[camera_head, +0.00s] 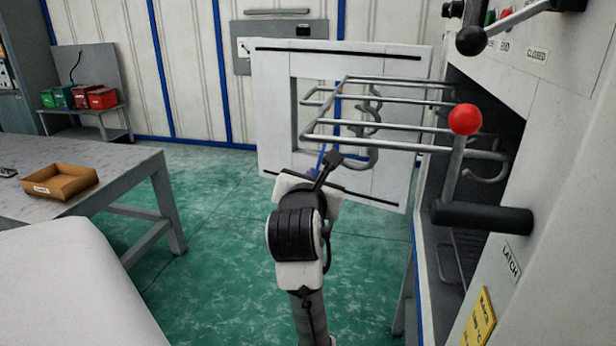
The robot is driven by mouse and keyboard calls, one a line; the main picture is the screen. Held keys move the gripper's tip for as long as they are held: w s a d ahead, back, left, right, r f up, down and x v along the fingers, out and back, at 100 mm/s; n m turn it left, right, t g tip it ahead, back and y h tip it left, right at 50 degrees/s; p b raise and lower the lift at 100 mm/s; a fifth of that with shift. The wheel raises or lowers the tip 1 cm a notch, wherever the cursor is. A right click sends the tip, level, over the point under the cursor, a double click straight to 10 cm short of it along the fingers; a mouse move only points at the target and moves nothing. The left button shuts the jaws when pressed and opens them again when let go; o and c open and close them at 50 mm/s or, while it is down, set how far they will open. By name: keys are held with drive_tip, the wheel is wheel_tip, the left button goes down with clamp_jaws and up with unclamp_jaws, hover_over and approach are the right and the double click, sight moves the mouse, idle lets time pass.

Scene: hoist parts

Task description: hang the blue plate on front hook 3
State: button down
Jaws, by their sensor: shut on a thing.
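My gripper (328,168) is at the end of my arm in the middle of the view, in front of the open door's lower window edge. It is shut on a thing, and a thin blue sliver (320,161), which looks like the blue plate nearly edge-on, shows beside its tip. My wrist hides most of it. Grey hooks (373,118) hang from a rack of metal bars (385,140) ahead and to the right of my gripper. Another hook (487,168) hangs nearer the cabinet. I cannot tell which is front hook 3. The blue sliver appears apart from the hooks.
A white windowed door (275,110) stands open behind the rack. The cabinet (570,130) at right carries a red-knobbed lever (465,120) and a black latch handle (482,217). A table (125,170) with a cardboard tray (60,183) stands left. Green floor between is clear.

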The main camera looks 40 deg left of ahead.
drive_tip(key=w+d+f, duration=0.2)
drive_tip(key=w+d, duration=0.1)
drive_tip(key=d, duration=0.2)
drive_tip(key=shift+w+d+n, duration=0.25)
drive_tip(key=shift+d+n, duration=0.15)
idle(0.8)
drive_tip(key=shift+d+t+h, duration=0.25)
drive_tip(key=shift+t+h, duration=0.05)
idle(0.4)
drive_tip(key=shift+f, duration=0.4)
idle(0.5)
idle(0.4)
drive_tip(key=c, duration=1.5)
unclamp_jaws()
drive_tip(key=shift+f, duration=0.2)
